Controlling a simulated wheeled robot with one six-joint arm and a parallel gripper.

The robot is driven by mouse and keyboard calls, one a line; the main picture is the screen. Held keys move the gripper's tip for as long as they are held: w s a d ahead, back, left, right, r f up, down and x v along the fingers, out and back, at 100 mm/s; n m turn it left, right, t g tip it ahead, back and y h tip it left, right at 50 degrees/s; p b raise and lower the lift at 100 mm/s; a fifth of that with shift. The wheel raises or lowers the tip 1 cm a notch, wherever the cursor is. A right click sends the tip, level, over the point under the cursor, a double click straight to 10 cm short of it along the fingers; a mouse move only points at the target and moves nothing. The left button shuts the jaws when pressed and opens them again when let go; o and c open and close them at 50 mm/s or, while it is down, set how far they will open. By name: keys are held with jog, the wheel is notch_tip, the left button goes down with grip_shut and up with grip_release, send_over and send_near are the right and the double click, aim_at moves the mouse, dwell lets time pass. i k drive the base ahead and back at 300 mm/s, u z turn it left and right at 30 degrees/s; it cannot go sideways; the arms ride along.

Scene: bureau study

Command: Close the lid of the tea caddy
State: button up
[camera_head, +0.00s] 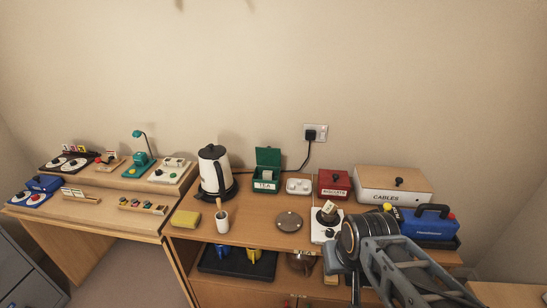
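The green tea caddy (265,187) stands at the back of the wooden cabinet top, with a white label that seems to read TEA. Its green lid (268,157) is open and stands upright at the back of the box. Something pale shows inside. My arm enters from the lower right, and my gripper (343,264) is near the front edge of the cabinet, to the right of and well in front of the caddy, apart from it. Its fingers are too small and dark to read.
A round metal disc (289,221), a cup with a wooden handle (222,221) and a yellow block (185,219) lie in front. Bare wood (255,232) lies between.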

aim_at(268, 156)
jog(key=k, duration=0.9)
jog(key=u, duration=0.8)
jog(key=i, duration=0.7)
jog(key=u, duration=0.45)
jog(key=i, duration=0.85)
jog(key=z, duration=0.4)
